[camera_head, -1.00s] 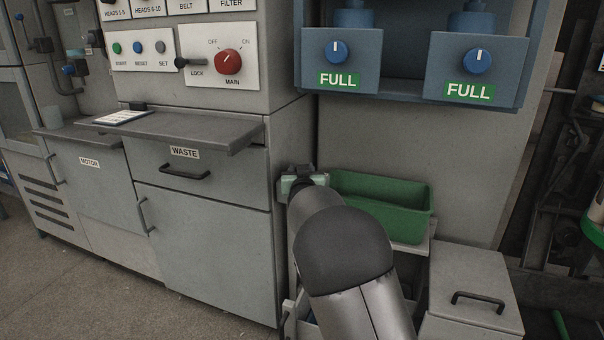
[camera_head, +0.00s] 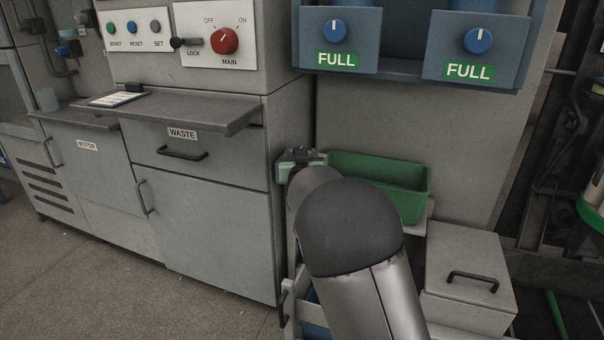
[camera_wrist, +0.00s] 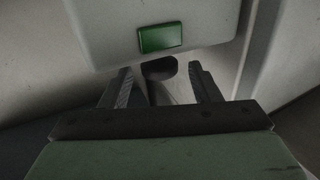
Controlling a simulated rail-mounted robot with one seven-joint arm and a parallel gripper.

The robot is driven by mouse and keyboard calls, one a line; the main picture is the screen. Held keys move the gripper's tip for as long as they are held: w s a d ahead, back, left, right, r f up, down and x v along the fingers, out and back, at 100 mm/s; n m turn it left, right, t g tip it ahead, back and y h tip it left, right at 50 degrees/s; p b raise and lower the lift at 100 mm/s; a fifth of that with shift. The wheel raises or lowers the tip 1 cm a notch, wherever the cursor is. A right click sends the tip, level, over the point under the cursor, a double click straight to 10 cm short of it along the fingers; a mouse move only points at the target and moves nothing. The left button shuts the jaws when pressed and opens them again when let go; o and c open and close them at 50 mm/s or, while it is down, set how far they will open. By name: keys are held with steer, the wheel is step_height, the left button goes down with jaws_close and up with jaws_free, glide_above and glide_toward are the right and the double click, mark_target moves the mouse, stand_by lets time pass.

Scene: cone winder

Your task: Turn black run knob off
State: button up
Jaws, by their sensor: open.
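In the wrist view, a dark rounded piece (camera_wrist: 160,68), possibly the black run knob, shows just under a pale box with a green rectangle (camera_wrist: 160,38). Its lower part is in shadow, and I cannot read its setting. My gripper (camera_wrist: 162,84) is open, one finger to the left of the dark piece and one to the right. The piece appears beyond the fingertips; I cannot tell whether they touch it. In the head view my gripper (camera_head: 301,157) is beside the cabinet corner, left of the green bin, largely hidden by my arm. No black run knob is clear there.
A green bin (camera_head: 385,188) stands close right of my gripper. A grey cabinet with a WASTE drawer (camera_head: 200,150) is to the left. Above are a red MAIN knob (camera_head: 224,40) and blue knobs (camera_head: 334,31) over FULL labels. A lidded grey box (camera_head: 470,265) stands at right.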

steer(key=s+d+p, duration=0.1)
steer(key=s+p, duration=0.1)
steer(key=s, duration=1.2)
steer(key=shift+d, duration=0.4)
steer(key=shift+s, duration=0.1)
